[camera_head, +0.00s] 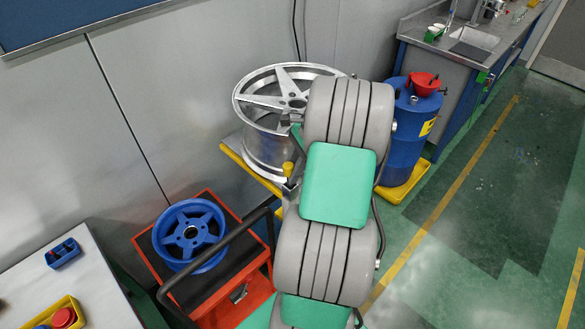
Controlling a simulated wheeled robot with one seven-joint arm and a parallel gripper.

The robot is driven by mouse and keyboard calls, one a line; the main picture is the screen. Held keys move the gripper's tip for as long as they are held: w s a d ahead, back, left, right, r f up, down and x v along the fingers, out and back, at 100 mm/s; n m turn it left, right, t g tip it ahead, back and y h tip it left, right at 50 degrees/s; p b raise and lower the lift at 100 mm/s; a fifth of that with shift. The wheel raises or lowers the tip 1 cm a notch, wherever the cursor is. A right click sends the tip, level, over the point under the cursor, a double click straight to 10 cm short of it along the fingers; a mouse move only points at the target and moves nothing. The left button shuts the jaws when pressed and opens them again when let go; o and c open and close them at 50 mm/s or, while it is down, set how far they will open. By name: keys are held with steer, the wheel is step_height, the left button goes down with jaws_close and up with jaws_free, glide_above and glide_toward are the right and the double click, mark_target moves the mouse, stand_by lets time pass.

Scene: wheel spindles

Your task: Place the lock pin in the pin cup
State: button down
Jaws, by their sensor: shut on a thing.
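My arm, grey and green, fills the middle of the head view. My gripper (289,121) shows only in part at the arm's far end, in front of the silver wheel (262,152), just below its hub. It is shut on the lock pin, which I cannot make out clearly. A small yellow piece (288,168) stands upright below the gripper, by the yellow-edged stand (250,172). I cannot tell whether it is the pin cup or a knob. My arm hides much of the area to its right.
A red cart (146,244) with a blue wheel (190,235) stands at lower left. A table (100,290) holds a blue tray (63,254) and a yellow bin (58,312). A blue drum (404,140) with a red funnel (424,82) stands right of my arm. The right floor is clear.

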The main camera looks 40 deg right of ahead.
steer(key=shift+f, duration=0.25)
steer(key=c, duration=1.1)
jaws_free()
steer(key=shift+r, duration=0.15)
